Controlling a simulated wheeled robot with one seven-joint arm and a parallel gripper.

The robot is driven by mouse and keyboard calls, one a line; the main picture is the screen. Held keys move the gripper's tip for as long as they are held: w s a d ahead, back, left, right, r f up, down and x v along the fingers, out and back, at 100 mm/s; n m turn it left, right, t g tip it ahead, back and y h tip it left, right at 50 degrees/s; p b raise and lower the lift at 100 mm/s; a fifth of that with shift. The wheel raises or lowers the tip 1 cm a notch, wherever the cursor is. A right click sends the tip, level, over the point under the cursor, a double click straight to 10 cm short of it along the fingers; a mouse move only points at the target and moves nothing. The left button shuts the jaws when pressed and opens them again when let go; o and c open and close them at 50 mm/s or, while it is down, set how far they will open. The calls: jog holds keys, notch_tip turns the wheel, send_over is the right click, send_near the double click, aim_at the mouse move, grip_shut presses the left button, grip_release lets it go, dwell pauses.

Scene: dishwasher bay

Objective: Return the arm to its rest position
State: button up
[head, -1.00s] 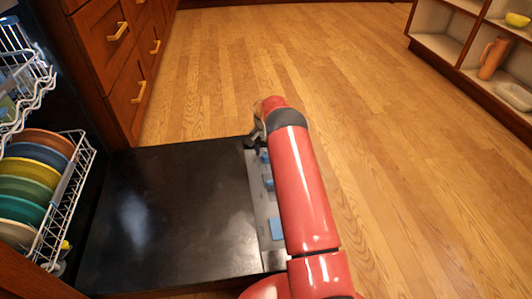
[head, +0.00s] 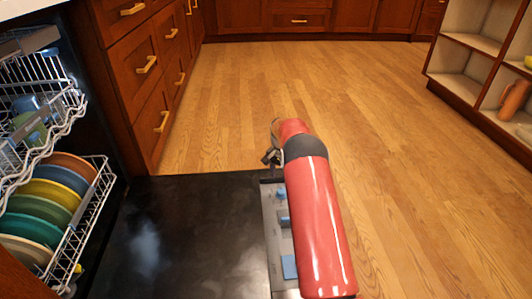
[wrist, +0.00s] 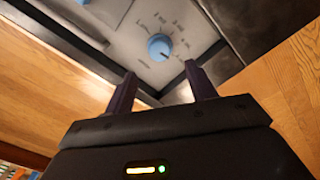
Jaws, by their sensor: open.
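My gripper (wrist: 158,90) is open and empty in the wrist view, its two dark fingers apart. Past them is the dishwasher door's grey control strip (wrist: 125,45) with a round blue knob (wrist: 159,47). In the head view, my red arm reaches forward along the right edge of the open black dishwasher door (head: 190,235). My gripper (head: 270,157) is small there, at the far right corner of the door, partly hidden by the arm. Whether it touches the door I cannot tell.
A lower rack (head: 98,210) holds several coloured plates at the left, below an upper rack (head: 62,125) with cups. Wooden drawers (head: 150,75) stand behind the door. An open shelf (head: 462,60) stands at the far right. The wooden floor (head: 330,85) between is clear.

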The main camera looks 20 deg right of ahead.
jog(key=s+a+r+n+t, duration=0.1)
jog(key=s+a+r, duration=0.1)
jog(key=r, duration=0.6)
jog(key=s+a+r+n, duration=0.1)
jog(key=s+a+r, duration=0.15)
jog(key=r, duration=0.55)
jog(key=s+a+r+n+t, duration=0.1)
jog(key=s+a+r+n, duration=0.1)
jog(key=s+r, duration=0.5)
jog(key=s+a+r+n+t, duration=0.1)
jog(key=s+a+r, duration=0.2)
jog(key=s+r, duration=0.4)
jog(key=s+a+n+t, duration=0.1)
jog(key=s+a+n, duration=0.1)
jog(key=s, duration=1)
jog(key=s+a+n+t, duration=0.2)
jog(key=s+a, duration=0.1)
jog(key=s, duration=1)
notch_tip(320, 180, up, 12)
jog(key=p, duration=1.2)
jog(key=shift+d, duration=0.15)
